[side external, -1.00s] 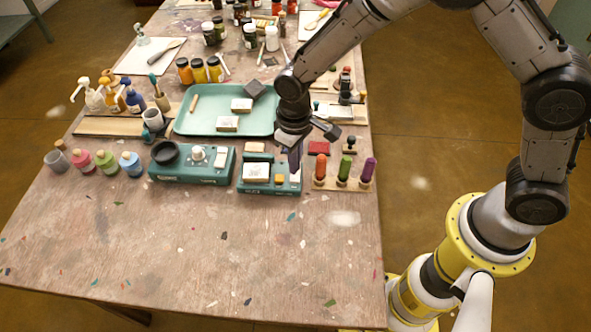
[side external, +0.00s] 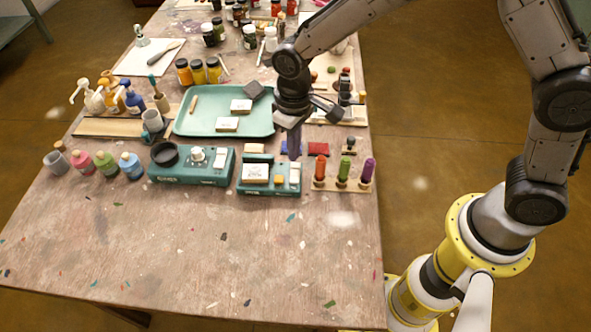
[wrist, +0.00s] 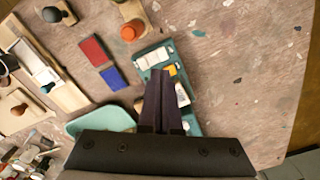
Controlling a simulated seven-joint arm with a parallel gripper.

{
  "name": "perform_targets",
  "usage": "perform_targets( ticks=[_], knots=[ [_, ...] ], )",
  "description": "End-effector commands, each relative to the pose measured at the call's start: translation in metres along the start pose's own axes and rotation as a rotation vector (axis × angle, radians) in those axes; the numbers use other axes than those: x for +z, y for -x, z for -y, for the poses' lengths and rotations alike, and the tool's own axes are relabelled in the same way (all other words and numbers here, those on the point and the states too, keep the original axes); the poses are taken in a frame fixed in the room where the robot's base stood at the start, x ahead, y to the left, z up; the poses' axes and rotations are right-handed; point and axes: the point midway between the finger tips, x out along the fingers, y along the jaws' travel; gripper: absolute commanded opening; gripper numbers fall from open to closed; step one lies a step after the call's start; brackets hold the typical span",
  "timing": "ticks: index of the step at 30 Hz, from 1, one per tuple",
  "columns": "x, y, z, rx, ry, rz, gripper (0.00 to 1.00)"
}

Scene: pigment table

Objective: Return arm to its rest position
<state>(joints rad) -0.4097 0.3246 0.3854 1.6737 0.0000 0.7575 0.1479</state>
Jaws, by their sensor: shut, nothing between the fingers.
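My gripper (side external: 294,150) points down above the back right part of a small teal device (side external: 285,191) with a white block on it. Its fingers are together with nothing between them. In the wrist view the shut fingers (wrist: 163,100) reach over the same teal device (wrist: 150,58) and hide part of it. I cannot tell the exact gap between the fingertips and the device, but they look apart.
A green tray (side external: 190,127) with pale blocks lies behind left. A larger teal device (side external: 215,177) stands to the left. Several colored-handled tools stand in a wooden rack (side external: 340,187) to the right. Red (wrist: 95,50) and blue (wrist: 114,79) pads lie close by. The table front is clear.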

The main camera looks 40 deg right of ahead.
Motion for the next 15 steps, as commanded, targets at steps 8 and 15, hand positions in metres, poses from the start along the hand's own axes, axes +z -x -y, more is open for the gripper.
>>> perform_targets(
  ticks=[8,15],
  knots=[
    [-0.01,0.067,-0.034,-0.016,-0.081,-0.145,0.0],
    [0.045,0.171,-0.084,-0.013,-0.192,-0.345,0.0]
  ],
)
